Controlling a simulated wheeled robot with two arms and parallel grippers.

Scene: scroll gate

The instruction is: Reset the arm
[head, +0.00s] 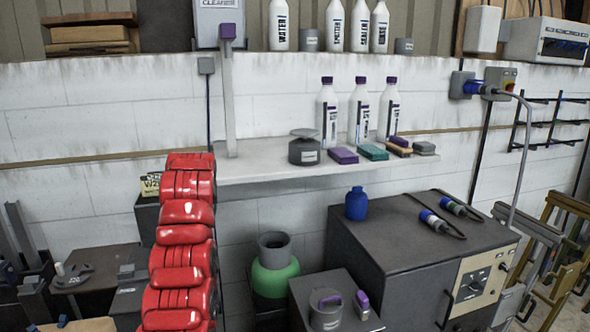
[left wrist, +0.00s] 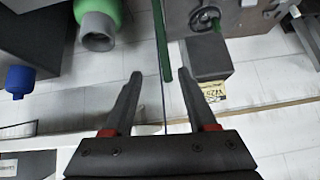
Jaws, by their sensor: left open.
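My left arm (head: 180,245), red and segmented, rises from the bottom edge in the head view, left of the green cylinder. Its gripper does not show there and seems hidden behind the arm. In the left wrist view my left gripper (left wrist: 159,74) is open, its two dark fingers apart. A thin green strip (left wrist: 164,45) shows beyond and between the fingertips; I cannot tell its distance. Nothing is seen held. The wrist view shows the scene roughly upside down. My right arm and gripper are in neither view.
The wall shelf (head: 245,165) carries white bottles, a grey canister (head: 305,149) and small blocks. Below stand a green cylinder (head: 275,280), a dark cabinet (head: 380,245) with a blue bottle (head: 357,204), and a box with a yellow label (head: 149,186). The label also shows in the wrist view (left wrist: 214,91).

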